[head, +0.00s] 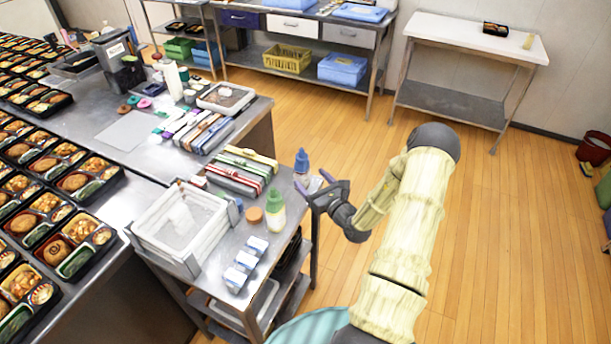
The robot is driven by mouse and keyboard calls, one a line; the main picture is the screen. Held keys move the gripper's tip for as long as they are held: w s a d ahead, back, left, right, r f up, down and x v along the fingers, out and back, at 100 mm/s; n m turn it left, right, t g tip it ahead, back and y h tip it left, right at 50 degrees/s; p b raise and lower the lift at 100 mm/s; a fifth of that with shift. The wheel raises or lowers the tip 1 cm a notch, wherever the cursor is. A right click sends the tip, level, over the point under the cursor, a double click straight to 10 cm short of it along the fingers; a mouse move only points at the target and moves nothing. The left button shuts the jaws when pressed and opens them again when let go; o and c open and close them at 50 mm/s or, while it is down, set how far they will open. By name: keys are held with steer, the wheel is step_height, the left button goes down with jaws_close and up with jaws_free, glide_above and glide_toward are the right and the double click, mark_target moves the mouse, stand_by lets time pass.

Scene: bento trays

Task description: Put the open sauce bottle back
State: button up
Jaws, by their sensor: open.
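I cannot tell from this view which is the open sauce bottle. My gripper (314,182) is open and empty, with its purple-tipped fingers pointing at the blue-topped bottle. The fingers overlap its lower part in the picture; I cannot tell whether they touch it.
The small table (240,285) also holds a white tray (185,215), a brown round lid or jar (254,215), white boxes (246,262) and strapped bundles (242,172). A steel counter (95,165) with bento trays (80,245) lies left. Wooden floor is free at right.

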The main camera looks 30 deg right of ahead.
steer(key=s+b, duration=0.1)
steer(key=s, duration=0.5)
steer(key=shift+s+d, duration=0.35)
steer(key=shift+d, duration=0.05)
